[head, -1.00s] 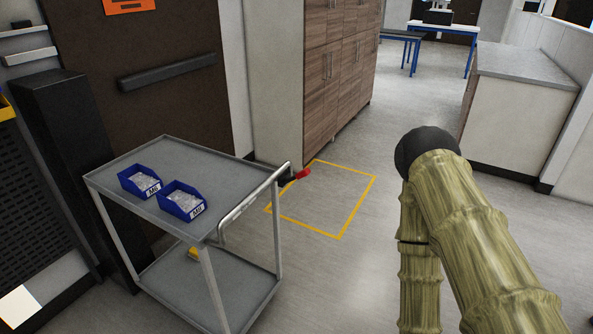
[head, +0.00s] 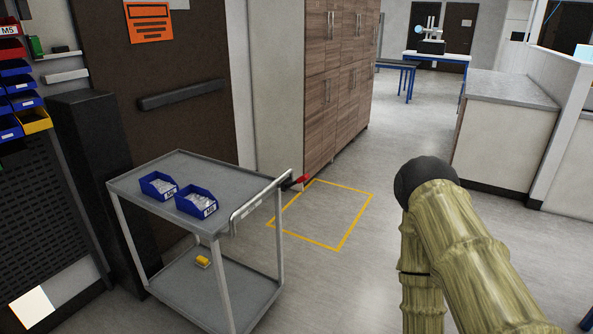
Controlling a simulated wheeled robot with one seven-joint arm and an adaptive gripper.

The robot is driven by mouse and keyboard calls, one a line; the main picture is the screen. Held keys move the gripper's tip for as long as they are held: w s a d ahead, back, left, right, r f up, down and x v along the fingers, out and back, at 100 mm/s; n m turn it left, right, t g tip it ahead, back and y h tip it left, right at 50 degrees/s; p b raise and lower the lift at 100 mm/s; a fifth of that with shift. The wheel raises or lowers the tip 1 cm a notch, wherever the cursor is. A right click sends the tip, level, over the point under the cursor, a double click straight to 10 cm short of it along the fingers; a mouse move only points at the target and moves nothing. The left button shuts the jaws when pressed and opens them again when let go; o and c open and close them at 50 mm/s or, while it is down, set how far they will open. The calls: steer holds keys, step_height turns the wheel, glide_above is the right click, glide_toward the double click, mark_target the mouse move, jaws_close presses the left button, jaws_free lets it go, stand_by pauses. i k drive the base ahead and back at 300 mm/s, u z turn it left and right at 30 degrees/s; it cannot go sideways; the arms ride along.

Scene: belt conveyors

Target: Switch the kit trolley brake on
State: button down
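The kit trolley (head: 183,283) is a grey two-shelf cart at left centre in the head view, with a tubular push handle (head: 262,200) on its right side. A black lever with a red tip (head: 301,181) sticks out at the far end of the handle, pointing right. It looks like the brake lever; its exact setting cannot be told. Two blue bins (head: 158,186) of small parts stand on the top shelf. My arm shows at the lower right, well apart from the trolley. My gripper is not in view.
A yellow floor outline (head: 338,249) lies right of the trolley, and its inside is empty. A dark door (head: 176,60) and a black post (head: 94,150) stand behind the trolley. Wooden cabinets (head: 338,85) stand beyond. A grey-topped counter (head: 510,88) is at the right. Open floor lies between.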

mark_target(306, 176)
steer(key=u, duration=0.6)
steer(key=i, duration=1.3)
steer(key=z, duration=0.45)
